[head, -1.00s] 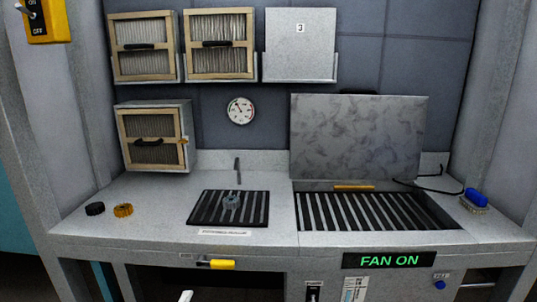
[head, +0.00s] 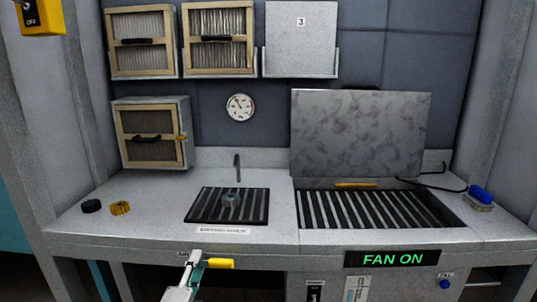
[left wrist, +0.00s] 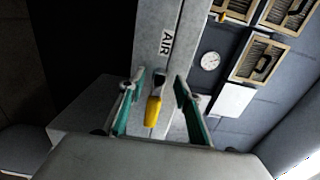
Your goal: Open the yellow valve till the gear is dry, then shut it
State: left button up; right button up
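The yellow valve handle (head: 221,264) sits on the bench's front face under the grate and points right. My left gripper (head: 200,264) is at the handle's left end and hides that part of the valve. In the left wrist view the open fingers (left wrist: 157,86) stand either side of the yellow handle (left wrist: 153,111), with gaps showing. An AIR label (left wrist: 167,43) is beside the valve. The small grey gear (head: 231,198) lies on the black grate (head: 201,208) below a thin nozzle (head: 237,167). I cannot tell whether it is wet. My right gripper is not in view.
A slotted bay (head: 375,210) with a raised grey lid (head: 360,135) is on the right, above a green FAN ON sign (head: 393,260). A black knob (head: 91,206) and an orange one (head: 120,208) sit at left. A blue brush (head: 480,195) lies at far right.

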pick_arm(q)
jog(key=shift+w, duration=0.4)
dwell(0.5)
grip_shut()
grip_release()
jog(key=s, duration=1.2)
jog(key=shift+a, duration=0.2)
